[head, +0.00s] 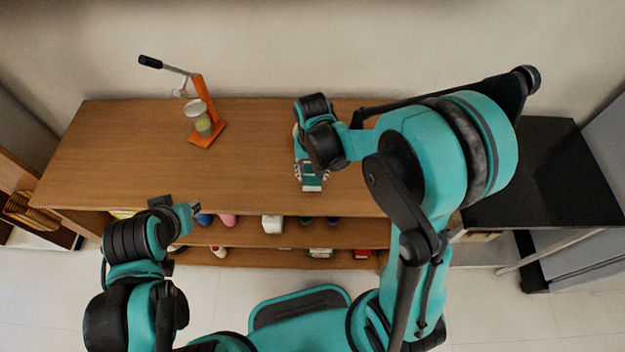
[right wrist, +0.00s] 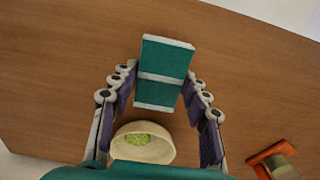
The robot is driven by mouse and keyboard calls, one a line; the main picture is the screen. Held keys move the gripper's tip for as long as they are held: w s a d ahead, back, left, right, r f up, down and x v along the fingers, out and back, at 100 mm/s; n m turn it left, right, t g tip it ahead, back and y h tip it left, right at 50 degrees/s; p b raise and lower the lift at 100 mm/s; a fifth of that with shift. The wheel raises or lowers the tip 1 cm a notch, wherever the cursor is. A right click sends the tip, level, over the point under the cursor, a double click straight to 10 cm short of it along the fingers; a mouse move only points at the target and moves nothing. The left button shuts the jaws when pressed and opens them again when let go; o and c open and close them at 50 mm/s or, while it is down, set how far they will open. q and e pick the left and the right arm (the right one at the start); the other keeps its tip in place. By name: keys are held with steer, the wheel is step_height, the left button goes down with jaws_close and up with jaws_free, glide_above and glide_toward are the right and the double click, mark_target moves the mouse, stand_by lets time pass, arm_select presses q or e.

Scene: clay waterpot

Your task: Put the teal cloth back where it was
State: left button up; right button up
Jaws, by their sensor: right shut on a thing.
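The teal cloth (right wrist: 162,75) is a folded block with white bands. It sits between the fingers of my right gripper (right wrist: 160,92) in the right wrist view, and the gripper is shut on it. In the head view the cloth (head: 312,184) shows below my right gripper (head: 311,172), over the front half of the wooden tabletop. I cannot tell whether it touches the wood. My left gripper (head: 190,211) is by the tabletop's front edge at the left; its fingers are too small to read.
A cream bowl with green contents (right wrist: 143,148) shows close to my right gripper's palm. An orange press (head: 208,112) holding a cup stands on the wooden table (head: 110,160) at left. Shelves below hold several small items. A black-topped unit (head: 545,170) stands right.

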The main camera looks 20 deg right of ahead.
mark_target(312, 179)
step_height(312, 179, down, 4)
steer(key=shift+r+b, duration=0.15)
steer(key=shift+b, duration=0.55)
steer(key=shift+s, duration=0.1)
steer(key=shift+f, duration=0.3)
steer(key=o, duration=1.3)
steer(key=shift+r, duration=0.1)
